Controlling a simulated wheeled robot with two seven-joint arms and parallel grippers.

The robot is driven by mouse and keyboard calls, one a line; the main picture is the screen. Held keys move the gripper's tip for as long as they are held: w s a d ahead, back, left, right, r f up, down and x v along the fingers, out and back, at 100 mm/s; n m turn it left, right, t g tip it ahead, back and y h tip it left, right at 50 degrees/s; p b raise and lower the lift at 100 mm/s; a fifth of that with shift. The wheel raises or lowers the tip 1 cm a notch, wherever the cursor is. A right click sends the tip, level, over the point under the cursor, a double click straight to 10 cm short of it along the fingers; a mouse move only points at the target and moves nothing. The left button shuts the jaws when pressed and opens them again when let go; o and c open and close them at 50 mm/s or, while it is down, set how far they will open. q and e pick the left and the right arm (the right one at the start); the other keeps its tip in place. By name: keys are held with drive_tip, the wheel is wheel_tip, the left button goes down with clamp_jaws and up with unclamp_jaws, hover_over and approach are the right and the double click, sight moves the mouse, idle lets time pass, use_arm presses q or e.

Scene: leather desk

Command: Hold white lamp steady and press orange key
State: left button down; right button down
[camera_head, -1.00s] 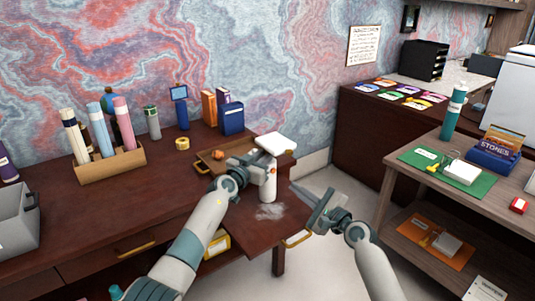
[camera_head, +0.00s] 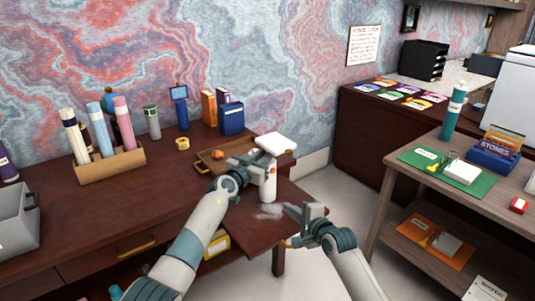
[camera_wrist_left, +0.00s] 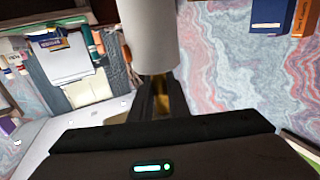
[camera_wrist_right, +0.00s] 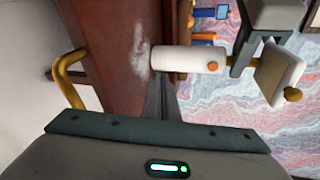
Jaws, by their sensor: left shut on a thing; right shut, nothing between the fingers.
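The white lamp (camera_head: 270,181) stands upright near the desk's right end, with a flat white head (camera_head: 275,143) on top. The orange key (camera_wrist_right: 211,66) is a small round button on the lamp's body in the right wrist view. My right gripper (camera_head: 296,212) is shut and empty, low and right of the lamp. Its fingertips (camera_wrist_right: 160,85) appear close to the lamp's base, apart from the key; contact cannot be told.
A wooden tray (camera_head: 208,160) lies behind the lamp, with books (camera_head: 231,118) beyond it. A pale smear (camera_head: 268,212) marks the desk in front of the lamp. A brass handle (camera_wrist_right: 70,78) sticks out at the desk's edge.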

drive_tip(key=shift+d+f+n+h, duration=0.15)
drive_tip(key=shift+f+n+h, duration=0.25)
drive_tip(key=shift+f+h, duration=0.4)
drive_tip(key=shift+w+d+f+n+t+h, duration=0.15)
drive_tip(key=shift+d+f+n+t+h, duration=0.2)
drive_tip(key=shift+h, duration=0.35)
drive_tip(key=shift+d+r+n+h, duration=0.2)
drive_tip(key=shift+d+n+h, duration=0.25)
drive_tip(key=shift+h, duration=0.35)
drive_tip(key=shift+d+r+n+t+h, duration=0.3)
drive_tip(key=shift+r+t+h, duration=0.25)
drive_tip(key=shift+t+h, duration=0.15)
wheel_tip(320, 180, up, 8)
drive_tip(key=s+n+t+h, duration=0.2)
drive_tip(key=t+h, duration=0.1)
drive_tip(key=t, duration=0.1)
drive_tip(key=shift+a+r+h, duration=0.2)
drive_tip(key=shift+a+h, duration=0.1)
drive_tip(key=shift+a, duration=0.1)
drive_tip(key=w+a, duration=0.5)
drive_tip(key=w, duration=0.2)
